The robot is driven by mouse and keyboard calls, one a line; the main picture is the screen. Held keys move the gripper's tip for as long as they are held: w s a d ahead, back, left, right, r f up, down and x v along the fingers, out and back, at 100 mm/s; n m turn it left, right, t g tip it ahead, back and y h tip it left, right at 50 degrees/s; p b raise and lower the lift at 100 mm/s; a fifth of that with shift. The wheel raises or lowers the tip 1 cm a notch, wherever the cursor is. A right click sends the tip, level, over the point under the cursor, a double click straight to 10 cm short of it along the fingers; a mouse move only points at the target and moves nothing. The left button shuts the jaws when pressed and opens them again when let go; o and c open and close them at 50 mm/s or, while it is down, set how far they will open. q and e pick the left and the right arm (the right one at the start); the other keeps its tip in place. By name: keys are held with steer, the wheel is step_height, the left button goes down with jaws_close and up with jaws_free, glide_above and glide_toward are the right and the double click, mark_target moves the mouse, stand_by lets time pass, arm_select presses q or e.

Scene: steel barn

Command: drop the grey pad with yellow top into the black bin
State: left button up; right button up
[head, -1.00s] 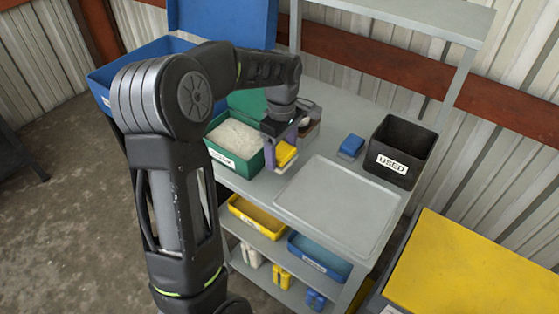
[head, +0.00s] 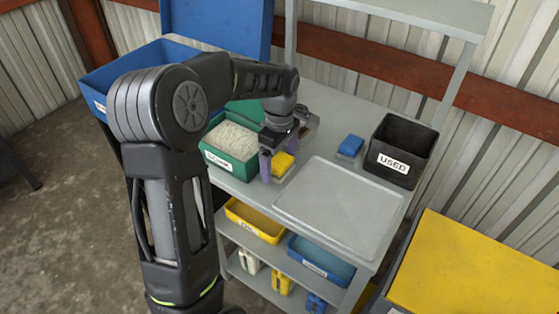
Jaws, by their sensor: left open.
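The grey pad with yellow top (head: 283,164) rests on the grey bench top, between the green box and the flat grey tray. Its yellow face is up and a grey side shows below. My left gripper (head: 276,160) points down at the pad with its purple fingers apart. One finger stands at the pad's left side; the other is partly hidden behind, so I cannot tell whether either touches. The black bin (head: 385,150), labelled USED, stands at the bench's right end, and the part of its inside I see is empty. My right gripper is not in view.
The green box (head: 243,171) with white contents is just left of the gripper. The flat grey tray (head: 335,210) lies right of the pad. Yellow and blue trays sit on the shelf below.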

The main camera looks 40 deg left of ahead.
mark_target(280, 160)
arm_select(q)
steer(key=shift+r, duration=0.1)
steer(key=shift+r, duration=0.2)
step_height(280, 160, up, 12)
stand_by(0.3)
steer(key=shift+o, duration=0.5)
steer(key=shift+f, duration=0.1)
